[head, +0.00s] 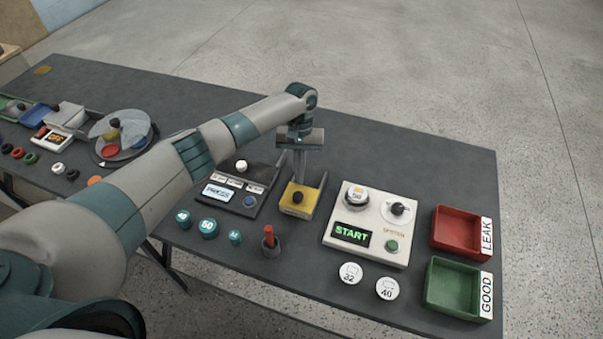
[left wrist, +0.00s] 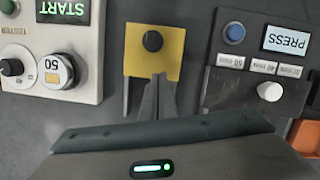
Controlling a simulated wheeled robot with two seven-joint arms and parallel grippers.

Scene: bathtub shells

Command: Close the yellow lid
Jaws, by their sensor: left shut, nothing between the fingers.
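The yellow lid (head: 290,209) is a small plate with a black knob, between two dark side rails near the middle of the table. It also shows in the left wrist view (left wrist: 169,65), top centre, with its knob (left wrist: 152,41) facing the camera. My left gripper (head: 299,180) points down just behind the knob in the head view. Its fingers are shut and empty, and in the left wrist view the tips (left wrist: 159,77) overlap the lid's near edge. I cannot tell whether they touch it. My right gripper is out of view.
A dark panel with a PRESS display (head: 217,192) stands left of the lid. A white START box (head: 370,251) stands to the right. A red peg (head: 269,238) stands in front. Red (head: 459,212) and green (head: 468,265) trays lie at the right. The table behind is clear.

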